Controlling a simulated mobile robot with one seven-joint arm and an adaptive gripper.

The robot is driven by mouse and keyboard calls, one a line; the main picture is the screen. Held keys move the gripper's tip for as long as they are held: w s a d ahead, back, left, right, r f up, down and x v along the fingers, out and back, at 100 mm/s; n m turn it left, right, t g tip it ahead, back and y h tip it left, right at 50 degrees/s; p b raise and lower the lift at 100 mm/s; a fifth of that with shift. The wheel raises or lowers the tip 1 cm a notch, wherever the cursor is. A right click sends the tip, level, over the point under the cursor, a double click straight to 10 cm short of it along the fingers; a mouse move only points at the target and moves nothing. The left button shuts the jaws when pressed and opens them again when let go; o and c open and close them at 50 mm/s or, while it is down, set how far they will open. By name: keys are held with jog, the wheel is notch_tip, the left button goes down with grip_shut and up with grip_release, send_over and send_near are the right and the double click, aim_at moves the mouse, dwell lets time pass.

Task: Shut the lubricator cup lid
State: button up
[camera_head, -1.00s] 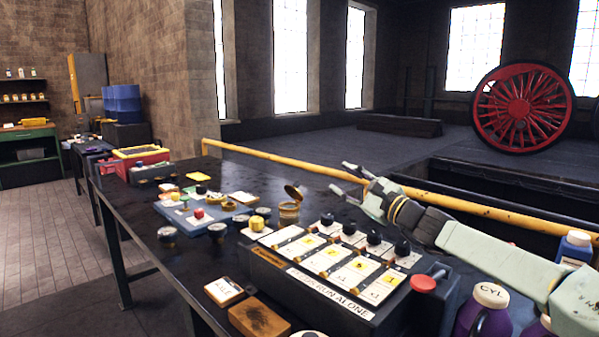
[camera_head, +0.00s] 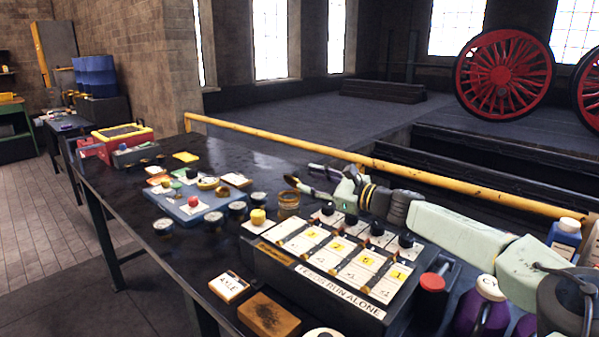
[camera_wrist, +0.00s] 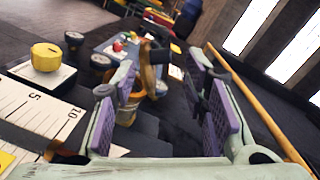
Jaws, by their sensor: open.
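The lubricator cup (camera_head: 288,204) is a small brass pot on the dark bench, just beyond the white-carded rack. In the wrist view the cup (camera_wrist: 128,110) shows low between the jaws, partly hidden by the left finger. Its brass lid (camera_wrist: 148,72) stands up open, seen nearly edge-on between the two purple-padded fingers. My gripper (camera_head: 303,179) is open above and beside the cup, reaching in from the right. In the wrist view my gripper (camera_wrist: 165,105) has a finger on each side of the lid. I cannot tell whether either finger touches it.
The rack (camera_head: 330,260) with several black knobs stands in front of the cup. A yellow knob (camera_head: 258,217) and small round pots are close on the left, beside a blue tray (camera_head: 205,208). Purple bottles (camera_head: 480,308) stand at right. A yellow rail (camera_head: 400,175) runs behind.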

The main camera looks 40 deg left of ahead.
aim_at(296, 180)
jog(key=shift+a+p, duration=0.5)
jog(key=shift+a, duration=1.7)
grip_shut()
